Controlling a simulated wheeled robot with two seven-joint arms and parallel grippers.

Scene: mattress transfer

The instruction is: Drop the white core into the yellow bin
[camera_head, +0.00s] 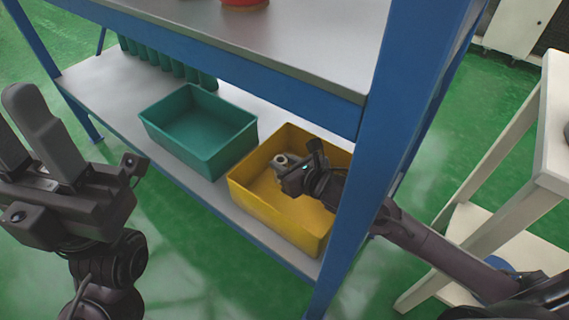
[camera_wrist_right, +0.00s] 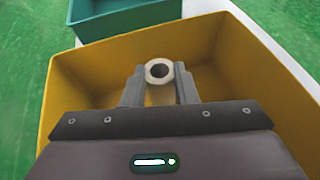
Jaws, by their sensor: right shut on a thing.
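The yellow bin (camera_head: 262,205) stands on the lower shelf of the blue rack. It fills most of the right wrist view (camera_wrist_right: 233,70). In the right wrist view the core (camera_wrist_right: 151,66) sits between the fingertips. My right gripper (camera_head: 289,165) is shut on the core and holds it over the inside of the yellow bin. I cannot tell how far the core is above the bin floor. My left gripper (camera_head: 30,125) is at the left, its fingers apart and empty, away from the rack.
A teal bin (camera_head: 200,128) stands left of the yellow bin on the lower shelf (camera_head: 100,85). A blue post (camera_head: 385,140) rises close to my right arm, and the upper shelf (camera_head: 300,45) hangs above. A cream table (camera_head: 545,140) stands at the right.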

